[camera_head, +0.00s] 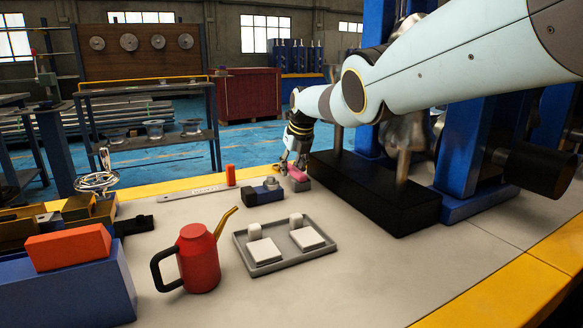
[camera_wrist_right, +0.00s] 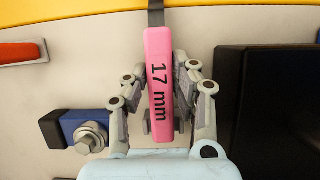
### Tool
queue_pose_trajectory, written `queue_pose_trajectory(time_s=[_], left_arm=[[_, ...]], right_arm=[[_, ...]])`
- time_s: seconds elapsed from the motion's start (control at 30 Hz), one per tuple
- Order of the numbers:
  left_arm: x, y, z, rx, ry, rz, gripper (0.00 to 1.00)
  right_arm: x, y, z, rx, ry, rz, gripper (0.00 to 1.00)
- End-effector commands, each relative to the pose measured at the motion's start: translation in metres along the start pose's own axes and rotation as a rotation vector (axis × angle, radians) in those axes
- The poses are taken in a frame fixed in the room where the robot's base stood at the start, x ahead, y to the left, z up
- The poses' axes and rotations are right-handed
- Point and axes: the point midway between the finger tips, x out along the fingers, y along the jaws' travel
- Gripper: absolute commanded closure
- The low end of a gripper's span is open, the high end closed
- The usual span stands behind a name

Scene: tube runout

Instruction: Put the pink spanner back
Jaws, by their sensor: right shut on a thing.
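The pink spanner (camera_wrist_right: 158,60) has a handle marked "17 mm" and runs upright through the right wrist view, with a dark shank at the top. My right gripper (camera_wrist_right: 160,95) is shut on its handle, one finger on each side. In the head view the right gripper (camera_head: 292,163) points down at the back of the workbench, and a little of the pink spanner (camera_head: 298,174) shows at its fingertips. The far end of the spanner is hidden in the head view. My left gripper is not in view.
Beside it lies a blue block with a bolt (camera_head: 263,192). A black-based machine (camera_head: 376,195) stands right. A grey tray (camera_head: 286,260), red oil can (camera_head: 198,258) and red block on a blue box (camera_head: 68,292) are nearer. The front right bench (camera_head: 400,275) is clear.

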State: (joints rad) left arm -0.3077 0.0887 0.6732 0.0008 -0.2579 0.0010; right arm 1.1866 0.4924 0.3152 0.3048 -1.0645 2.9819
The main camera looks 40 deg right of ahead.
Motion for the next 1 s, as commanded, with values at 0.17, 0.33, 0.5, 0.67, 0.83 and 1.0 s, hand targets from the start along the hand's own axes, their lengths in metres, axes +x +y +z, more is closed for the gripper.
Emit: queue_pose_trajectory(time_s=[0.17, 0.33, 0.5, 0.67, 0.83, 1.0], left_arm=[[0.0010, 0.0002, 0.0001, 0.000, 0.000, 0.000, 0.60], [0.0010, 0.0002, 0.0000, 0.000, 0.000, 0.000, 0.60], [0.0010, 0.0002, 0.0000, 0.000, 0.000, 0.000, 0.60], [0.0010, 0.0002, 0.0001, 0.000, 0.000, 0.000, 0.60], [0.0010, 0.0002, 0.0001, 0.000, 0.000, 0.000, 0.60], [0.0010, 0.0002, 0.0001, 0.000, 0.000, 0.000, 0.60]], right_arm=[[0.0013, 0.0002, -0.0001, 0.000, -0.001, 0.000, 1.00], [0.0013, 0.0002, -0.0002, 0.000, -0.001, 0.000, 0.61], [0.0014, 0.0001, -0.0004, 0.000, 0.000, 0.000, 0.48], [0.0018, 0.0001, -0.0010, 0.000, 0.001, 0.000, 0.43], [0.0018, 0.0001, -0.0010, 0.000, 0.001, 0.000, 0.25], [0.0017, 0.0000, -0.0008, 0.000, 0.000, 0.000, 0.25]])
